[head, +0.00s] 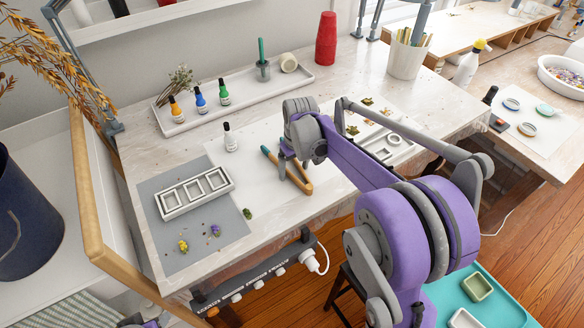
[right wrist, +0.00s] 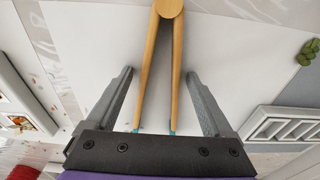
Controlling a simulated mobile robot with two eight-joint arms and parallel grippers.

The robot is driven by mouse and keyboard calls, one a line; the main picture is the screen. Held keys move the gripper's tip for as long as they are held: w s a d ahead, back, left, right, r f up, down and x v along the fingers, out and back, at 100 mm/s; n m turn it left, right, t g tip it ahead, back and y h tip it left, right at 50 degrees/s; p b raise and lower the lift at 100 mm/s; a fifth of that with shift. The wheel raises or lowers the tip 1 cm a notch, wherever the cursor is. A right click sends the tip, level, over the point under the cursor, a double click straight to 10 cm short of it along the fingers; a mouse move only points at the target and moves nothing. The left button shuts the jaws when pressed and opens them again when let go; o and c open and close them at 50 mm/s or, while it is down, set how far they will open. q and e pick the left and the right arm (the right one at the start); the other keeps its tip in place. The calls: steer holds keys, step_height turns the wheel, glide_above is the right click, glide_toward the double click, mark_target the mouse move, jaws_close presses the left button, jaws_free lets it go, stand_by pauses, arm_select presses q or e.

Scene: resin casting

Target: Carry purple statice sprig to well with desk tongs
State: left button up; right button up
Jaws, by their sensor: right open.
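The wooden desk tongs (head: 294,174) with teal tips lie on the white sheet. My right gripper (head: 290,163) is over them, its fingers open. In the right wrist view the tongs (right wrist: 152,75) lie between the two spread fingers of my right gripper (right wrist: 158,76), with a gap on each side. The purple statice sprig (head: 215,230) lies on the grey mat, beside a yellow sprig (head: 183,246). The white mold (head: 166,207) with several square wells lies behind them; its edge shows in the right wrist view (right wrist: 254,122).
A dark-capped bottle (head: 230,139) stands left of the tongs. A long tray (head: 180,128) with colored bottles is at the back. A green sprig (head: 247,213) lies by the mat's right edge. A second white mold (head: 399,151) is to the right.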

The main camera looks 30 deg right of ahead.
steer(key=c, duration=0.7)
steer(key=shift+r, duration=0.15)
arm_select(q)
steer(key=w+r+p, duration=0.3)
steer(key=r+p, duration=0.3)
steer(key=r, duration=0.2)
steer(key=shift+w+t, duration=0.15)
steer(key=shift+t, duration=0.25)
arm_select(e)
step_height(320, 180, up, 12)
